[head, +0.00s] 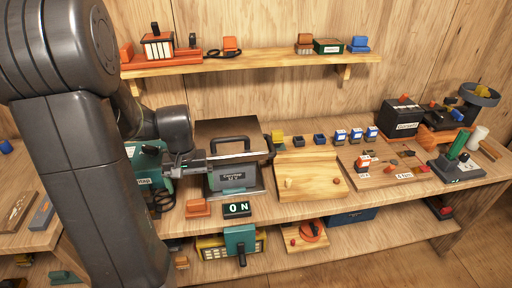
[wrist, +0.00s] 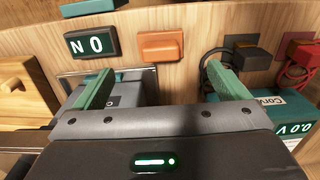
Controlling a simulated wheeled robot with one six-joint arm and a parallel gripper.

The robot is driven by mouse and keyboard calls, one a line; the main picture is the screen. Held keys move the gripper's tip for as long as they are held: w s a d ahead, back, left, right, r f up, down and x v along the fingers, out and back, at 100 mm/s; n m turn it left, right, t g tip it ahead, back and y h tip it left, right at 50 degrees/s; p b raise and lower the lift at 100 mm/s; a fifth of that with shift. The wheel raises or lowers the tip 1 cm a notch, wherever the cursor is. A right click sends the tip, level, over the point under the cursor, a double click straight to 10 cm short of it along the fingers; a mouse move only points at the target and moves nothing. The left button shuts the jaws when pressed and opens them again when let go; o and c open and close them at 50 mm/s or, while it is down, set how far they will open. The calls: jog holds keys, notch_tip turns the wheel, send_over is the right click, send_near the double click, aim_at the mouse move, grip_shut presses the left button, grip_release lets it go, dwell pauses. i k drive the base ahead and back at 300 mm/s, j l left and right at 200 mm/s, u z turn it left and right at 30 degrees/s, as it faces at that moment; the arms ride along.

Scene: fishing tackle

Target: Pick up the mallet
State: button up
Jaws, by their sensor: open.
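My gripper (head: 192,162) is in front of the left side of a grey metal case (head: 233,180) with a black handle. In the wrist view my gripper (wrist: 161,86) is open, with its two green fingers wide apart and nothing held between them. The grey case shows partly behind the left finger. I cannot pick out a mallet for certain in either view. A teal block with a dark handle (head: 240,243) stands at the lower shelf, but I cannot tell what it is. My arm hides part of the bench's left side.
A teal device (head: 146,163) is beside my arm. A wooden board (head: 310,174) and small boxes lie to the right. A wall shelf (head: 270,61) hangs above.

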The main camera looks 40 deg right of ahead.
aim_at(480, 133)
jog(key=z, duration=3.25)
